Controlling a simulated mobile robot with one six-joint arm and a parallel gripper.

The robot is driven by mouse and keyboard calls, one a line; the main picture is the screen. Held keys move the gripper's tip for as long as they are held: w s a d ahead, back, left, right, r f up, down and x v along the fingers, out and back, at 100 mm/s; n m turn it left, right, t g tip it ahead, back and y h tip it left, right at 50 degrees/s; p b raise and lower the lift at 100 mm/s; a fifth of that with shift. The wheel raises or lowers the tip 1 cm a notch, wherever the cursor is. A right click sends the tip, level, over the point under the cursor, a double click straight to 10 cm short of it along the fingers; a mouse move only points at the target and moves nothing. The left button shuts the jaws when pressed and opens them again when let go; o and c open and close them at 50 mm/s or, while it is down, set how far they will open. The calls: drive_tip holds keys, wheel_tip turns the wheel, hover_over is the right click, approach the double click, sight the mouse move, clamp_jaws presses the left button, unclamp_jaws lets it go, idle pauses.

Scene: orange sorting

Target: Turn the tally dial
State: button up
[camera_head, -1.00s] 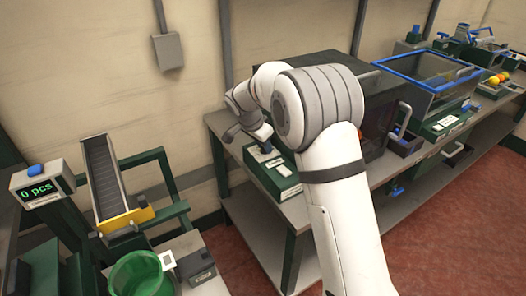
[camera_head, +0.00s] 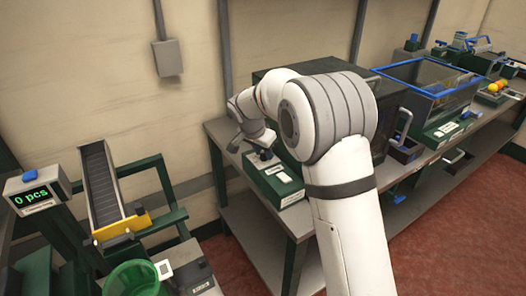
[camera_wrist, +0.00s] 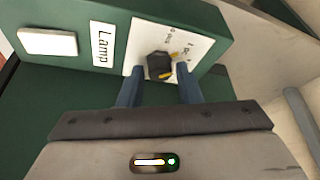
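The dial (camera_wrist: 160,66) is a small black knob with yellow marks. It sits on a white plate (camera_wrist: 196,46) on a green box (camera_wrist: 225,37). My gripper (camera_wrist: 161,74) is open, with one blue finger on each side of the dial in the wrist view. Gaps show between the fingers and the knob, and it does not look gripped. In the head view, the green box (camera_head: 264,182) stands at the left end of the long bench, below my wrist. My arm and gripper hide much of the dial area there.
A white button (camera_wrist: 47,41) beside a "Lamp" label (camera_wrist: 103,44) is on the same box. A dark cabinet (camera_head: 392,100) stands close behind my arm. At left are a display reading 0 pcs (camera_head: 32,196), a chute (camera_head: 100,185) and a green bucket (camera_head: 135,280).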

sight(257, 165)
drive_tip(key=o, duration=0.3)
drive_tip(key=v, duration=0.7)
drive_tip(key=shift+s+a+r, duration=0.1)
drive_tip(key=shift+r, duration=0.3)
